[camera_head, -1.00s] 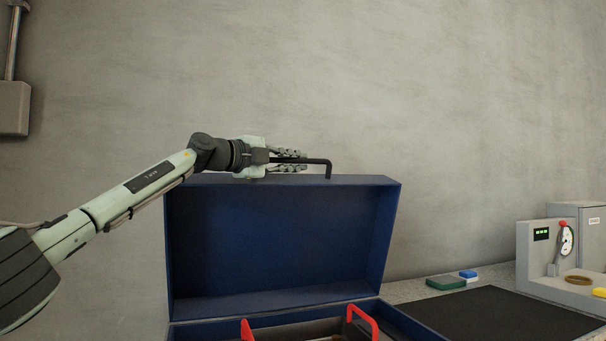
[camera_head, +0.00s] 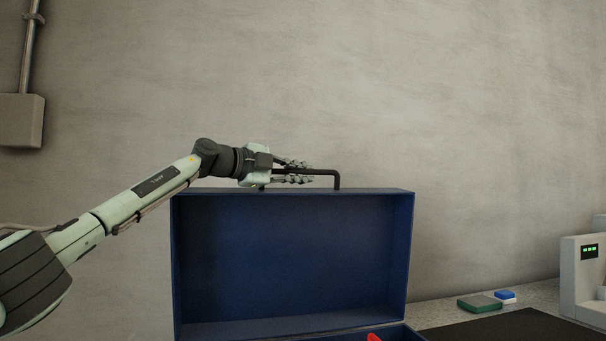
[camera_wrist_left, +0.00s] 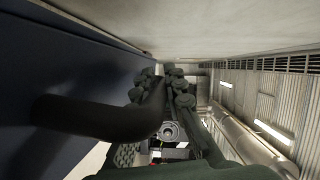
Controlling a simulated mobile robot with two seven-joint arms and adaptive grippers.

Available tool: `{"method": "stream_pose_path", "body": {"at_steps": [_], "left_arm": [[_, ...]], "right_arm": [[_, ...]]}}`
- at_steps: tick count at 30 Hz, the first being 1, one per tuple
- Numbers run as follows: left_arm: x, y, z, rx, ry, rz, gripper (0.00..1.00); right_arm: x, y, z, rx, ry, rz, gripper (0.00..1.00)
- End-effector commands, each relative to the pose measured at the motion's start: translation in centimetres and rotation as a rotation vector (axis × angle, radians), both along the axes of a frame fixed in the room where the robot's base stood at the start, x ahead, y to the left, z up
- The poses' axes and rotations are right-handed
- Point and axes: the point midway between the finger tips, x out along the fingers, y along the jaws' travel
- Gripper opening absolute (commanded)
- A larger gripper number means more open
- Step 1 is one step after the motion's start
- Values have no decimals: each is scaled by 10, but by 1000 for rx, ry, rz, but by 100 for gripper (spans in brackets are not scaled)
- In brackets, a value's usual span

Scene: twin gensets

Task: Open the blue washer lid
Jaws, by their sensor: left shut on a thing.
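The blue washer lid (camera_head: 290,260) stands raised and upright, its hollow inside facing me in the head view. A black bar handle (camera_head: 325,173) runs along its top edge. My left gripper (camera_head: 293,172) is shut on this handle from the left. In the left wrist view the dark handle (camera_wrist_left: 105,118) passes between the gripper fingers (camera_wrist_left: 165,90), and the blue lid (camera_wrist_left: 70,70) fills the left side. The lower box shows only as a thin edge at the bottom of the head view. My right gripper is not in view.
A small red part (camera_head: 374,338) shows at the bottom edge, inside the box. To the right lie a green block (camera_head: 480,302), a blue block (camera_head: 505,296) and a dark mat (camera_head: 505,327). A grey device (camera_head: 583,275) with a green display stands at the far right. A wall is behind.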

Motion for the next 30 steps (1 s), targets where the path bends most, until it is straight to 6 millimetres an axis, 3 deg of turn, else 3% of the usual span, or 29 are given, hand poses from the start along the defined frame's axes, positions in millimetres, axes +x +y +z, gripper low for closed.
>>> {"method": "stream_pose_path", "body": {"at_steps": [1, 2, 7, 19, 30], "left_arm": [[-1, -1, 1, -2, 0, -3, 0], [-1, -1, 1, -1, 1, -3, 12], [-1, -1, 1, -1, 0, -3, 32], [-4, 6, 1, 0, -1, 0, 32], [-49, 60, 6, 0, -1, 0, 32]], "right_arm": [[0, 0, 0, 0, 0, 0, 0], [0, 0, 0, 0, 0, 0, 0], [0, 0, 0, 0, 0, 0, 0], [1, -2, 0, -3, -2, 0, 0], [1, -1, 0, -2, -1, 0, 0]]}}
